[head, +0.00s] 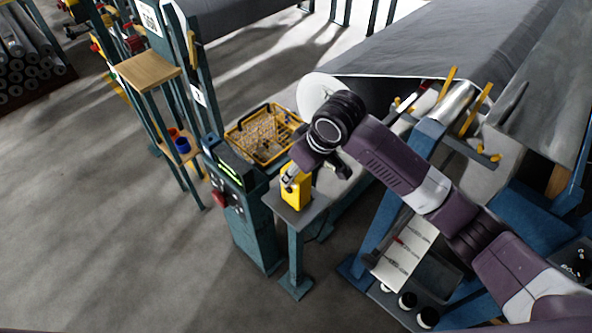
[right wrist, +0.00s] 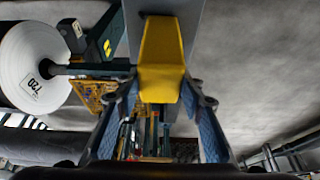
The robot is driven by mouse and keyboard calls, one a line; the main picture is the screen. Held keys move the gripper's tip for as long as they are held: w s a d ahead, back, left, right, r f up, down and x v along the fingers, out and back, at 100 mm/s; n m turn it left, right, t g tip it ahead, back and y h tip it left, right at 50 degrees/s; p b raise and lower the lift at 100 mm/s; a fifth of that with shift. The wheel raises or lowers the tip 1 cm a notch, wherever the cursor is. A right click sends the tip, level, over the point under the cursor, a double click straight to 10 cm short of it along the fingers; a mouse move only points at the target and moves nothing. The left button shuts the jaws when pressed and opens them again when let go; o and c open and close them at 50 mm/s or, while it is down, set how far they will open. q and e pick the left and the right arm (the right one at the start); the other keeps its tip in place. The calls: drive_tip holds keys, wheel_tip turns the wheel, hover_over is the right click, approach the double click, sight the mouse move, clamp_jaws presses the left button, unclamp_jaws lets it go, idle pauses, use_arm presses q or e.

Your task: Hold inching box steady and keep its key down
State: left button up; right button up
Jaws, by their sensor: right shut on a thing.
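The yellow inching box (head: 296,193) stands on the small plate (head: 309,212) of a teal post in the head view. My right gripper (head: 291,176) comes to it from above and to the right. In the right wrist view, the gripper's two blue-padded fingers (right wrist: 161,92) sit on either side of the yellow box (right wrist: 162,48), shut on it. The key on the box cannot be made out, so I cannot tell whether it is down. My left gripper is not in view.
A teal control console (head: 240,185) with a red button stands just left of the post. A yellow-framed basket (head: 262,135) is behind it. A white roll end (head: 318,92) and a grey web machine are behind my arm.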

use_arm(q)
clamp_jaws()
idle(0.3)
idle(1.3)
